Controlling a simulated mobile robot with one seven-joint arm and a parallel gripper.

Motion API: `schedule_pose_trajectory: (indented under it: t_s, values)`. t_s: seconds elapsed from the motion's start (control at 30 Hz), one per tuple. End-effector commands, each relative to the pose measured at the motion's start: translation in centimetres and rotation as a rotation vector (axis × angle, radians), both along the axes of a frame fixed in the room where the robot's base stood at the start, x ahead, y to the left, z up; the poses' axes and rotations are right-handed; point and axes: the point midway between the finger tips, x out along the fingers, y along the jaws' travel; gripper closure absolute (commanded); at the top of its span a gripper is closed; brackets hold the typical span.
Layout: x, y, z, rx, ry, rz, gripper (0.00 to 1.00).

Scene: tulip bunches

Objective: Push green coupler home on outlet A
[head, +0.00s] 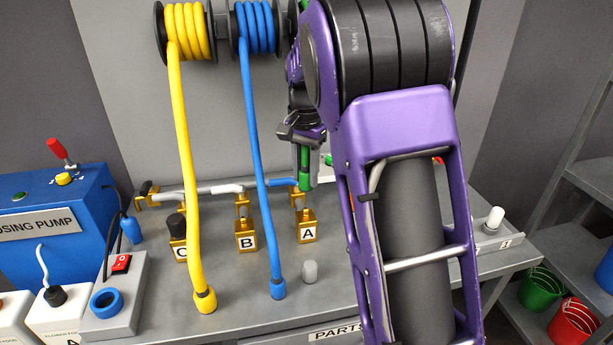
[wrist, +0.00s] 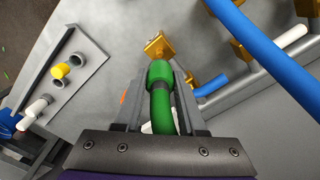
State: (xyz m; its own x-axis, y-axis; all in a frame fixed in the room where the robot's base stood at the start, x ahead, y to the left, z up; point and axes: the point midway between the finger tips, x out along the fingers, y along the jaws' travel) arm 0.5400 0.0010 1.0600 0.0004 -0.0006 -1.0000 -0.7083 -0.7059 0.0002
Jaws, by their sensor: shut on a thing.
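My gripper (head: 304,172) is shut on the green coupler (head: 304,182), which points down over the brass outlet A (head: 307,231). In the wrist view the green coupler (wrist: 160,74) lies between my two fingers, its hose running back toward my palm. The brass of the outlet (wrist: 159,46) shows just beyond the coupler's front end. I cannot tell whether the coupler touches the outlet or how far it sits on it. My arm hides part of the bench right of outlet A.
Outlets B (head: 246,241) and C (head: 179,249) stand left of A. The blue hose (head: 262,170) and yellow hose (head: 186,160) hang close on that side. A grey cap (head: 310,272) stands on the bench in front. A blue dosing pump (head: 50,215) is at far left.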

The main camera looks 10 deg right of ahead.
Motion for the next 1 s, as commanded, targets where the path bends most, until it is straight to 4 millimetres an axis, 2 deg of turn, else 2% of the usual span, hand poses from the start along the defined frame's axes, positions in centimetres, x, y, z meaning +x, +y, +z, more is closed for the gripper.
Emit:
schedule_pose_trajectory:
  t_s: [0.3, 0.8, 1.0]
  values:
    - [0.0, 0.0, 0.1, 0.0, 0.001, 0.001, 1.0]
    - [0.0, 0.0, -4.4, -0.001, -0.001, 0.001, 1.0]
    - [0.0, 0.0, -5.0, 0.0, 0.0, 0.001, 1.0]
